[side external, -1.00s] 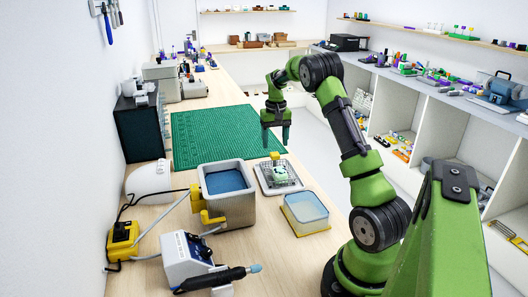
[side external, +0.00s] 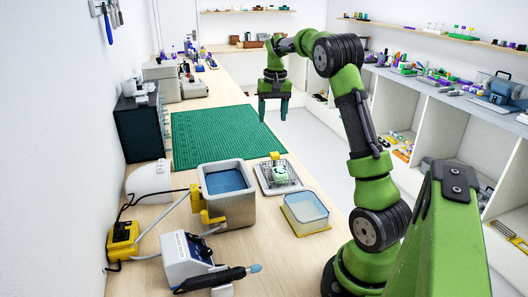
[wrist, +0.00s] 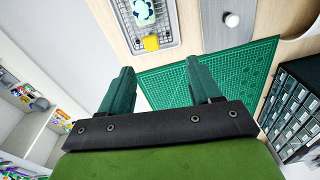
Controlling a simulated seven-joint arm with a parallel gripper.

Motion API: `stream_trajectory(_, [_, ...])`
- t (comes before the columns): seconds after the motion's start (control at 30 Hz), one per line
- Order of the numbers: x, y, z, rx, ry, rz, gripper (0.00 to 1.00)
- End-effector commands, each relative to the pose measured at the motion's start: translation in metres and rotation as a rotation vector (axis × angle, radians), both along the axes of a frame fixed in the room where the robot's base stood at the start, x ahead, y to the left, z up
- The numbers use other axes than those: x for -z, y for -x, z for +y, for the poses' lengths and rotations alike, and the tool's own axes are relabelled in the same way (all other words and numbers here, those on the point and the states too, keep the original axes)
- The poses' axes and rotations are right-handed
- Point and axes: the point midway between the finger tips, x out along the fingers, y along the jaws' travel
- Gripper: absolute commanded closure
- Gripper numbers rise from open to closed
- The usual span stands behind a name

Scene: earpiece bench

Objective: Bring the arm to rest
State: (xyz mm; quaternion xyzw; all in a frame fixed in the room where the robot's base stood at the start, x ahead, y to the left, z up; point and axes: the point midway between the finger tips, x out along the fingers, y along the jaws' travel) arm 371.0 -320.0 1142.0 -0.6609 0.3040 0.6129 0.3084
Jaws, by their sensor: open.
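My gripper (side external: 273,108) is open and empty, fingers pointing down, raised above the right edge of the green mat (side external: 215,135) in the side view. In the wrist view its two dark green fingers (wrist: 160,88) are spread apart with nothing between them. The wire tray (side external: 265,186) with a pale green-white earpiece piece (side external: 280,174) and a small yellow block (side external: 275,156) lies on the bench, nearer the camera than the gripper and apart from it.
A grey basin (side external: 227,207) with blue liquid and a clear blue-lidded box (side external: 305,208) stand near the tray. A white soldering-type station (side external: 187,257) and a yellow-black unit (side external: 122,241) are at the front left. Shelves (side external: 430,125) line the right; the mat is clear.

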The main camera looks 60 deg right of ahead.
Motion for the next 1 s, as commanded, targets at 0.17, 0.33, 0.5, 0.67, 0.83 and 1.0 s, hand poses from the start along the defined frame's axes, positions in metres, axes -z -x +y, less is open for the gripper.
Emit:
stream_trajectory(0.17, [-0.02,0.004,0.094,-0.078,0.003,-0.138,0.37])
stream_trajectory(0.33, [-0.031,0.028,0.187,-0.176,0.001,-0.272,0.37])
stream_trajectory(0.5, [-0.03,0.069,0.268,-0.292,-0.004,-0.398,0.37])
stream_trajectory(0.67, [-0.022,0.11,0.319,-0.404,-0.009,-0.496,0.37])
stream_trajectory(0.83, [-0.024,0.134,0.346,-0.496,-0.009,-0.559,0.37])
stream_trajectory(1.0, [-0.033,0.136,0.353,-0.53,-0.007,-0.594,0.37])
